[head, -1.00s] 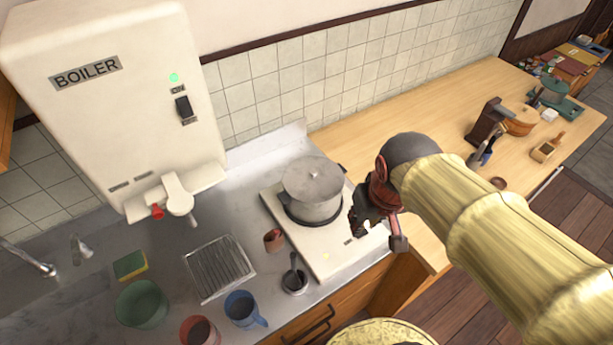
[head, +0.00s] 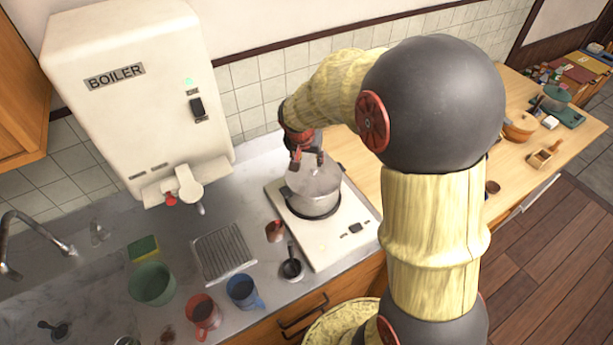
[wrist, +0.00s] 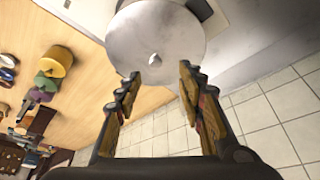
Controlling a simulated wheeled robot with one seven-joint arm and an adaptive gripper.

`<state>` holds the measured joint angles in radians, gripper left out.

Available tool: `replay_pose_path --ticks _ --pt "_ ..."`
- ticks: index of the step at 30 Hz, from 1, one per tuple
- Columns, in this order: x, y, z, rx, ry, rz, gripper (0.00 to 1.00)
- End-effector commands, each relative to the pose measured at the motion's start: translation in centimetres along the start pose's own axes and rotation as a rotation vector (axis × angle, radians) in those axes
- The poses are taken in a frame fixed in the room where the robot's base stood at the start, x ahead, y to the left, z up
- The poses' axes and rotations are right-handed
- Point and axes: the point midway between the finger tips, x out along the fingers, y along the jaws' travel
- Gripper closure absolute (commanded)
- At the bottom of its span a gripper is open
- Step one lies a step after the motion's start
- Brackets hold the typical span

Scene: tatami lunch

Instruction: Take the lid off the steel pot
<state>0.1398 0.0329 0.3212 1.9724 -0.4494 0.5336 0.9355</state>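The steel pot (head: 316,203) stands on the white hob, with its lid (head: 314,181) on it. In the wrist view the round grey lid (wrist: 135,35) fills the top middle, with a small pale knob (wrist: 154,59) at its centre. My gripper (head: 306,160) is above the lid in the head view. In the wrist view my gripper (wrist: 158,72) is open, its two fingers apart and pointing towards the lid. The knob shows between and beyond the fingertips, with nothing held. The knob is hard to make out in the head view, close to my fingers.
The white hob (head: 345,240) sits at the counter's right end, beside the wooden worktop. A boiler (head: 140,95) hangs on the wall at left. A small dark pot (head: 291,269), a drain rack (head: 222,252), a blue mug (head: 243,291) and a red mug (head: 203,313) stand nearby.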

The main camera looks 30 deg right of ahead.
Motion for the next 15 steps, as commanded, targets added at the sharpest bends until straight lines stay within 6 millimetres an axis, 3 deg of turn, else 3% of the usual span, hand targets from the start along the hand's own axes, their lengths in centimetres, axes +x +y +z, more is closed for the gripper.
replay_pose_path --ticks 15 --pt "4.0 0.5 0.0 0.034 -0.002 0.000 0.61"
